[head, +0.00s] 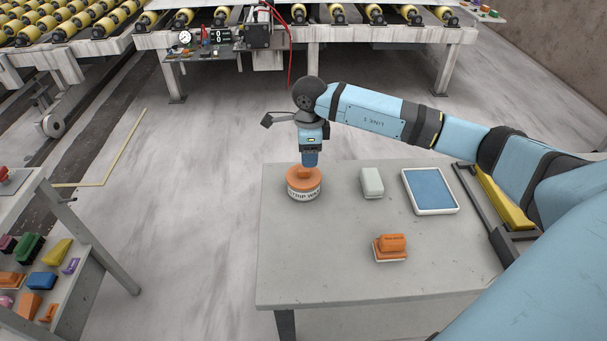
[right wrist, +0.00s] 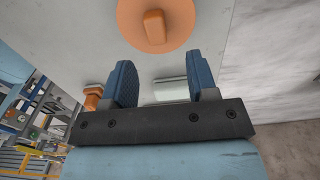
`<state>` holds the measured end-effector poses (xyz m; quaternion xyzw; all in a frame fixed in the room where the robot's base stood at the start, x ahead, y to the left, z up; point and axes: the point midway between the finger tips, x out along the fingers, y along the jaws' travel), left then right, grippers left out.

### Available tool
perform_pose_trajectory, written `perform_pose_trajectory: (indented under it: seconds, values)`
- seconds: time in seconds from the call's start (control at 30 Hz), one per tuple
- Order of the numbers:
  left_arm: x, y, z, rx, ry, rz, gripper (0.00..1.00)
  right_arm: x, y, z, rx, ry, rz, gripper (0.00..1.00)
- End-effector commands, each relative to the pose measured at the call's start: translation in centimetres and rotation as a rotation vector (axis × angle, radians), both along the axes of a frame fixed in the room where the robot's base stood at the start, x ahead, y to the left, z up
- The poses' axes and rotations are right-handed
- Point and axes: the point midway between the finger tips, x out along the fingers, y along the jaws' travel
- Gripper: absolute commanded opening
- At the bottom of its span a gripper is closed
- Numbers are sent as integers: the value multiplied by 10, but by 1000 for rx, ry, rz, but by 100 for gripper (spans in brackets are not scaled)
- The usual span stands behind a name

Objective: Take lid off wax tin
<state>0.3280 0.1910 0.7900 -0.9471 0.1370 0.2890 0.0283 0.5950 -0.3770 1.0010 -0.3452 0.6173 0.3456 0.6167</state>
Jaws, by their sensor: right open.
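The wax tin (head: 303,195) stands upright at the far left corner of the grey table, with dark lettering on its pale side. Its round orange lid (head: 293,180) sits on top with a raised knob; the lid (right wrist: 180,22) and its knob (right wrist: 154,27) also show in the right wrist view. My right gripper (head: 310,165) points down just above the lid. In the right wrist view, its blue fingers (right wrist: 162,68) are apart with nothing between them, and the knob lies beyond the fingertips, roughly in line with the gap. My left gripper is not in view.
On the table (head: 320,265) are a pale grey-green block (head: 371,182), a white-rimmed blue pad (head: 429,190) and an orange block (head: 390,247). A yellow item (head: 505,203) lies at the right edge. A shelf with coloured blocks (head: 42,281) stands left. The table's front left is clear.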

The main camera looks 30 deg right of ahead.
Motion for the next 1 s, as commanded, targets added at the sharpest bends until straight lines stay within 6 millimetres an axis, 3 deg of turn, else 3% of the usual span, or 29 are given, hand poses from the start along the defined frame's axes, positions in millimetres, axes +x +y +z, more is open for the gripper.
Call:
perform_pose_trajectory:
  seconds: [0.17,0.43,0.67,0.77,0.9,1.0]
  values:
    - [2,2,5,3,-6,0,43,-1,0,-10,-1,2,0,53]
    - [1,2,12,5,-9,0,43,-4,1,-49,1,2,-1,53]
    - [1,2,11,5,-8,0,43,-3,1,-53,-1,-1,0,53]
    - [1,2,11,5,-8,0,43,-3,1,-53,-1,-1,0,35]
    - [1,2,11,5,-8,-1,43,-3,1,-53,0,-1,0,3]
    - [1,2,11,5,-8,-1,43,-3,1,-53,0,-1,0,0]
